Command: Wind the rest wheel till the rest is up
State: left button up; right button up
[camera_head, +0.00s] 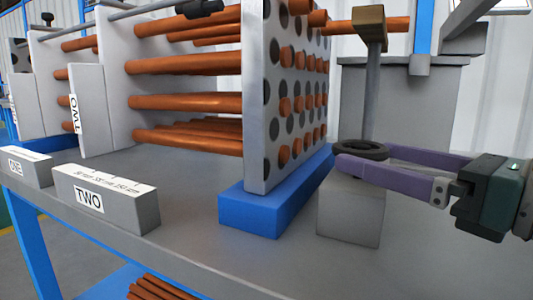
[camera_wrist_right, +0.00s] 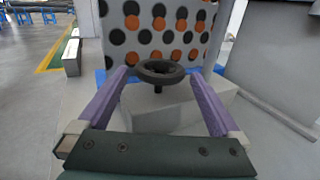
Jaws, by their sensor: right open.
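The rest wheel (camera_head: 362,149) is a small black handwheel on top of a grey block (camera_head: 350,210). It also shows in the right wrist view (camera_wrist_right: 160,72), on a short stem. A grey post rises behind it to a brown rest (camera_head: 368,24), where a copper tube (camera_head: 398,24) lies level with it. My right gripper (camera_head: 365,157) has long purple fingers and comes in from the right. It is open, with one finger on each side of the wheel; whether they touch it I cannot tell. My left gripper is out of view.
A perforated plate (camera_head: 256,110) with copper tubes through it stands on a blue base (camera_head: 253,212) left of the wheel. A block labelled TWO (camera_head: 105,198) lies at the bench's front edge. The bench (camera_head: 440,260) is clear at front right. A grey cabinet (camera_head: 415,105) stands behind.

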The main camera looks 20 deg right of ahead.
jog(key=shift+x, duration=0.75)
jog(key=shift+w+a, duration=0.15)
jog(key=shift+w, duration=0.35)
